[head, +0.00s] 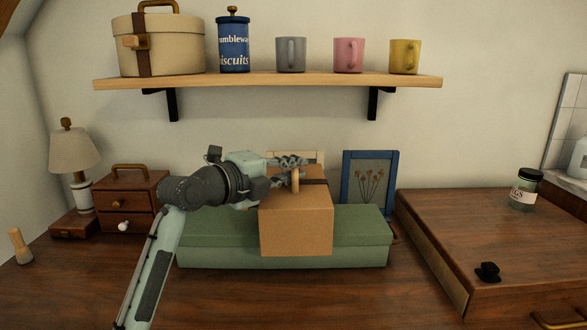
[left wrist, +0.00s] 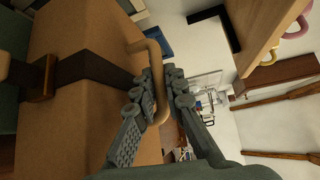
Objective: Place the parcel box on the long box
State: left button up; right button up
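The parcel box (head: 296,230) is a brown carton with a dark strap and a tan handle on top. The long box (head: 220,240) is green and lies lengthwise on the wooden surface. In the head view the parcel box covers part of the long box's lid and front; I cannot tell whether they touch. My left gripper (head: 293,168) is at the parcel's handle. In the left wrist view, the fingers of my left gripper (left wrist: 160,78) close around the handle (left wrist: 158,108), beside the brown parcel (left wrist: 75,125). My right gripper is not in view.
A blue picture frame (head: 347,182) stands behind the long box. A small drawer chest (head: 140,188) and a lamp (head: 75,150) stand at left. A wooden case (head: 480,225) with a jar (head: 524,190) is at right. A shelf (head: 270,82) with mugs hangs above.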

aim_at(277, 192)
pick_arm(q)
jog(key=o, duration=0.4)
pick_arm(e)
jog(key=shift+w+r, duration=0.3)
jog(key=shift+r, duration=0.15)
pick_arm(q)
jog(key=shift+r, duration=0.1)
jog(key=v, duration=0.4)
jog(key=shift+s+a+b, duration=0.1)
jog(key=shift+a+b, duration=0.1)
jog(key=shift+b, duration=0.1)
jog(key=v, duration=0.7)
jog(key=shift+s+a+b, duration=0.15)
jog(key=shift+s+b, duration=0.1)
jog(key=shift+b, duration=0.1)
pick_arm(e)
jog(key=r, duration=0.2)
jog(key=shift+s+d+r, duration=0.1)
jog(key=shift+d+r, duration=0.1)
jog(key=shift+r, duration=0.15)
